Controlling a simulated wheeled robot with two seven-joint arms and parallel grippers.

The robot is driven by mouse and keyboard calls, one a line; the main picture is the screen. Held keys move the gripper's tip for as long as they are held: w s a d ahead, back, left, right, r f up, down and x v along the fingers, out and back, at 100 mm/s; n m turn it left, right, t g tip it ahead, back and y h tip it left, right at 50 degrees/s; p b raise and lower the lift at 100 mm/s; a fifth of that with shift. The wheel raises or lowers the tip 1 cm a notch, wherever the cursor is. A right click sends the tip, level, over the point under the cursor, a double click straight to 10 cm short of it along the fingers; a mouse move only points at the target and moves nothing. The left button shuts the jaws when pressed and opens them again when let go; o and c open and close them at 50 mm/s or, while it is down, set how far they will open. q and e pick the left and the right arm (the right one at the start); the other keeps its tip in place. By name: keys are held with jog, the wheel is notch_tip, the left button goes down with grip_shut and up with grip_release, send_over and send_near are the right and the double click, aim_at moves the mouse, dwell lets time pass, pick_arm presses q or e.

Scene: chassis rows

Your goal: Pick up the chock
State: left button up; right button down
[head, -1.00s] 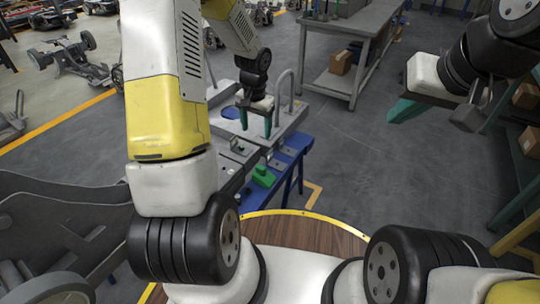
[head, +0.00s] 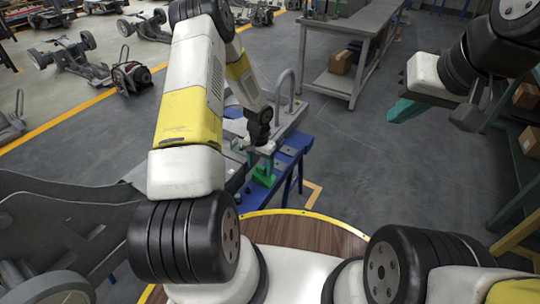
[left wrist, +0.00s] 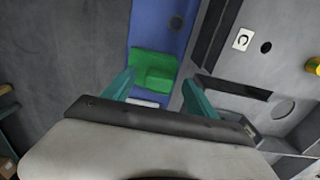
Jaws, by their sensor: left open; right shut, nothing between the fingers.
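The green chock (head: 265,178) sits on the blue bench surface, beside the grey fixture. It also shows in the left wrist view (left wrist: 153,70), a stepped green block between and beyond my fingertips. My left gripper (head: 261,162) is open, with its teal fingers pointing down just above the chock. In the left wrist view the left gripper (left wrist: 158,85) has one finger on each side of the chock's near end; I cannot tell if they touch it. My right gripper (head: 398,112) is shut and empty, raised far to the right.
The grey fixture (left wrist: 240,75) with slots, holes and a "C" label lies right beside the blue strip (left wrist: 160,20). A curved metal handle (head: 287,90) rises behind it. A grey workbench (head: 345,45) stands further back. Open floor lies to the right.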

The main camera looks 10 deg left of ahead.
pick_arm(q)
jog(key=shift+f, duration=0.35)
grip_shut()
jog(key=shift+r, duration=0.1)
